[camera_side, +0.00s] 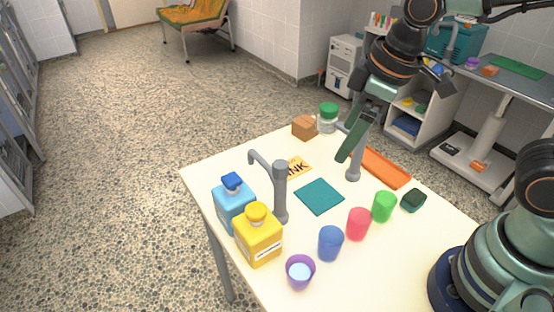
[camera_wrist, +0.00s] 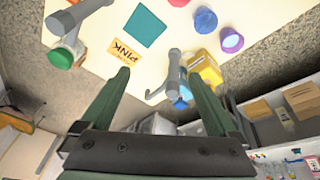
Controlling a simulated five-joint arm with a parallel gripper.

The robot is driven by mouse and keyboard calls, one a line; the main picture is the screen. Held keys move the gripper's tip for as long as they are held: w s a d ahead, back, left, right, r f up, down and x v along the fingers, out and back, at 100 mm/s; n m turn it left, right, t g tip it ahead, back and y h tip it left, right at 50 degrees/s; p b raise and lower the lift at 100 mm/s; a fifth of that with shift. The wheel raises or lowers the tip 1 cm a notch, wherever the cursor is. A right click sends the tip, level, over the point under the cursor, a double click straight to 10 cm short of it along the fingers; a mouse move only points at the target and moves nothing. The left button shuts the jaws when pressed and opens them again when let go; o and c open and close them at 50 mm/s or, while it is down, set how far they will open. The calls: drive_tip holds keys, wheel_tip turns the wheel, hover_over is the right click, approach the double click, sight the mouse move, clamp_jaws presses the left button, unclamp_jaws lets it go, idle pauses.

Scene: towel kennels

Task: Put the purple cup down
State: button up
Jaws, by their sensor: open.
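The purple cup (camera_side: 300,285) stands on the white table near its front edge, with a pale blue round inside showing at its top. It also shows in the wrist view (camera_wrist: 231,40) at the upper right. My gripper (camera_side: 354,143) is open and empty above the far part of the table, well away from the purple cup. In the wrist view its two green fingers (camera_wrist: 158,82) are spread wide with nothing held between them.
Blue (camera_side: 330,243), red (camera_side: 358,224) and green (camera_side: 383,206) cups stand in a row behind the purple cup. A yellow bottle (camera_side: 258,240), a blue bottle (camera_side: 232,208) and grey posts (camera_side: 281,195) rise nearby. A teal square (camera_side: 319,197) and PINK card (camera_side: 299,167) lie flat.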

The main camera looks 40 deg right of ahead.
drive_tip(key=d+r+m+t+h, duration=0.1)
drive_tip(key=d+r+m+t, duration=0.1)
drive_tip(key=d+m, duration=0.5)
drive_tip(key=d+r, duration=0.1)
drive_tip(key=d, duration=0.2)
drive_tip(key=shift+s+r, duration=0.2)
drive_tip(key=shift+s, duration=0.05)
drive_tip(key=shift+a, duration=0.1)
idle(0.5)
